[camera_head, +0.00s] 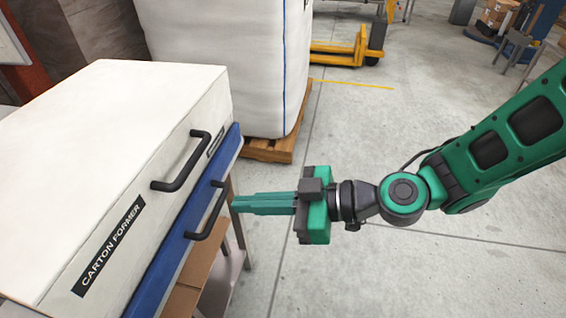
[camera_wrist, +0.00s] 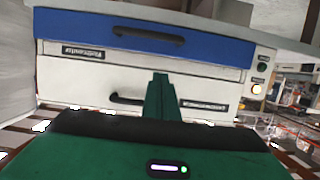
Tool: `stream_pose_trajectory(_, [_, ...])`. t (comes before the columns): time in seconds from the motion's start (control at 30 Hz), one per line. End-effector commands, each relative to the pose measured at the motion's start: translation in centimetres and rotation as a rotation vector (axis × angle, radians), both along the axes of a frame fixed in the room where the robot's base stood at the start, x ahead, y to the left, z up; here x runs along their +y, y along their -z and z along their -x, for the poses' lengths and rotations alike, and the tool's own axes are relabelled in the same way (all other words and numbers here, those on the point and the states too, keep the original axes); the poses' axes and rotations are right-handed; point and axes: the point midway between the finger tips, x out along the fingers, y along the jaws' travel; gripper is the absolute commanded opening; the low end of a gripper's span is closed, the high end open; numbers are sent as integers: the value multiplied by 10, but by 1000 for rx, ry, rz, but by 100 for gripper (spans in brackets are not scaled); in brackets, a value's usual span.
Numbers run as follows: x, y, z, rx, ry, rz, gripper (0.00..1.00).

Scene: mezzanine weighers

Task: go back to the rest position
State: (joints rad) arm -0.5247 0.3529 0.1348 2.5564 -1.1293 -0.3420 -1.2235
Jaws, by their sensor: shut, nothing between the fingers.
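My gripper (camera_head: 236,205) is green with a dark wrist. Its fingers are together and hold nothing. In the head view the fingers point left, and their tips are close to the black handle on the blue front of the carton former (camera_head: 105,130). I cannot tell whether the tips touch it. In the wrist view my gripper (camera_wrist: 161,76) points at the machine's white front (camera_wrist: 75,83), with the blue panel (camera_wrist: 70,37) beyond. Two black handles show, the blue panel's handle (camera_head: 206,212) and the white front's handle (camera_head: 182,163).
A large white bulk bag (camera_head: 220,60) stands on a wooden pallet (camera_head: 270,149) behind the machine. A yellow pallet truck (camera_head: 340,50) is at the back. Open concrete floor (camera_head: 400,110) lies behind and below my arm. Lit buttons (camera_wrist: 257,89) show on the machine in the wrist view.

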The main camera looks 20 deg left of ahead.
Motion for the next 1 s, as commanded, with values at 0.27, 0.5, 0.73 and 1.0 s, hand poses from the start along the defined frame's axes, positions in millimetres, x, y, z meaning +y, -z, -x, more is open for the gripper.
stream_pose_trajectory(0.27, [-12,6,-12,-7,18,46,0])
stream_pose_trajectory(0.5, [-110,43,-87,33,209,373,0])
stream_pose_trajectory(0.73, [-249,62,-143,197,548,689,0])
stream_pose_trajectory(1.0, [-424,51,-142,528,1071,932,0])
